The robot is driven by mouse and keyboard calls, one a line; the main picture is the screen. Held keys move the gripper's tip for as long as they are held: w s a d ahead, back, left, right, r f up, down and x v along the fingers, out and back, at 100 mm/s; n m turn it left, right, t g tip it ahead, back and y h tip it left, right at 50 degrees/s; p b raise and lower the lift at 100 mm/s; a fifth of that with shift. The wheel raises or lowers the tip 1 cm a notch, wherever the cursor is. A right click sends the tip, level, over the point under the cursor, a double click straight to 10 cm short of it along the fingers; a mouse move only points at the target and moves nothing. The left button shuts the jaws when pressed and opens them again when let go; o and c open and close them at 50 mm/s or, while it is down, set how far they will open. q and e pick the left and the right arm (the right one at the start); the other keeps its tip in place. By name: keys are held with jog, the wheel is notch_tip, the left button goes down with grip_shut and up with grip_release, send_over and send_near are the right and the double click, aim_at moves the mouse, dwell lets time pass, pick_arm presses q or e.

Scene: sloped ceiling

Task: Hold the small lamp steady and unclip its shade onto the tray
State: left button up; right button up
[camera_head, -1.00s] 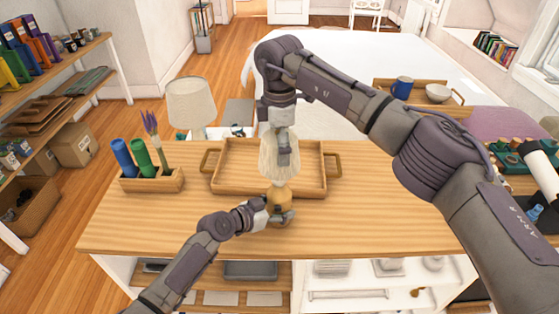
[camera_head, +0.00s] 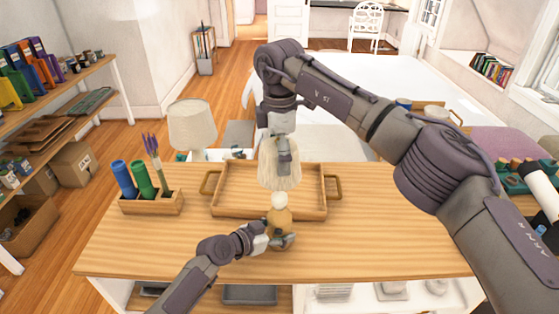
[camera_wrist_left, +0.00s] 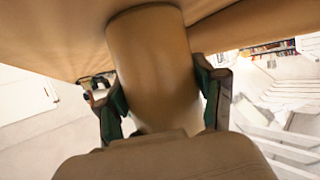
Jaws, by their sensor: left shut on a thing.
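The small lamp's rounded wooden base (camera_head: 279,218) stands near the front middle of the table, with a pale round bulb (camera_head: 279,200) bare on top. My left gripper (camera_head: 281,240) is shut around the base. The left wrist view shows the tan base (camera_wrist_left: 155,65) between both fingers (camera_wrist_left: 160,98). My right gripper (camera_head: 283,158) is shut on the cream shade (camera_head: 279,176), holding it just above and behind the bulb. The shade looks off the lamp. The wooden tray (camera_head: 235,212) lies empty behind the lamp, partly hidden by the shade.
A wooden holder (camera_head: 150,204) with blue and green cylinders and a purple plant stands left of the tray. A larger lamp (camera_head: 192,126) stands behind the table at left. The tabletop (camera_head: 400,225) right of the tray is clear.

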jog(key=shift+r, duration=1.5)
pick_arm(q)
jog(key=o, duration=1.6)
jog(key=shift+c, duration=0.2)
jog(key=shift+a, duration=0.1)
jog(key=v, duration=1.1)
jog(key=shift+s+a+r, duration=0.2)
jog(key=shift+s+r, duration=0.05)
jog(key=shift+s, duration=0.05)
